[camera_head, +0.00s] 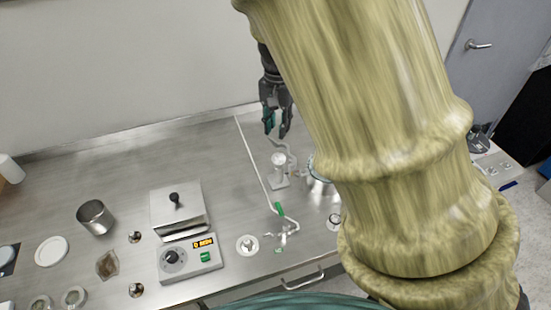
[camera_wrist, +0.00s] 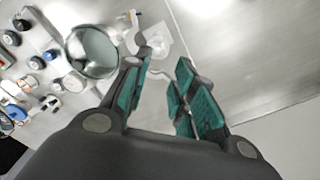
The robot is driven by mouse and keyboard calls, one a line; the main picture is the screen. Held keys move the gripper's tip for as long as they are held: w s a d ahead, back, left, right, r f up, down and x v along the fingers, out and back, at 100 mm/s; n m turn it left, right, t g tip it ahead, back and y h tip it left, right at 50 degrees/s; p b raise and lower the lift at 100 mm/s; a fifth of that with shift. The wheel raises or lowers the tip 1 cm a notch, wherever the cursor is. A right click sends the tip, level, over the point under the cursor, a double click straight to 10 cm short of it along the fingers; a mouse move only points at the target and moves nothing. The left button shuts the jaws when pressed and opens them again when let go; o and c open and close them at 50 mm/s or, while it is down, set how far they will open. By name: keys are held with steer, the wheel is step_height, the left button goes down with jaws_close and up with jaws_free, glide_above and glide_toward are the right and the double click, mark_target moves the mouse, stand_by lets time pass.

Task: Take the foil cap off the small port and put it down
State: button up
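My gripper (camera_head: 277,125) is in the air above the back of the steel bench, fingers down. In the wrist view my gripper (camera_wrist: 158,82) has its green-padded fingers apart, with no object clearly held between them. A small pale upright vessel (camera_head: 279,168) with a curved tube stands in front of and below it in the head view. In the wrist view a clear and white piece (camera_wrist: 158,42) and a thin bent tube lie beyond the fingertips. I cannot make out the foil cap or the small port for certain; my arm hides part of the bench.
A round metal vessel (camera_wrist: 92,52) stands near the pale one. A balance-like box (camera_head: 180,208), a timer unit (camera_head: 190,258) and a steel beaker (camera_head: 95,217) are left. The back-left bench is clear.

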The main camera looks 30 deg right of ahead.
mark_target(279, 153)
steer(key=f, duration=0.2)
steer(key=f+p, duration=0.1)
steer(key=f, duration=0.1)
steer(key=shift+s+d+f, duration=0.1)
steer(key=shift+d+f, duration=0.1)
steer(key=shift+f, duration=0.45)
steer(key=shift+f+p, duration=0.9)
steer(key=shift+f, duration=0.25)
steer(key=shift+f+p, duration=0.35)
steer(key=shift+f, duration=1.1)
steer(key=c, duration=0.5)
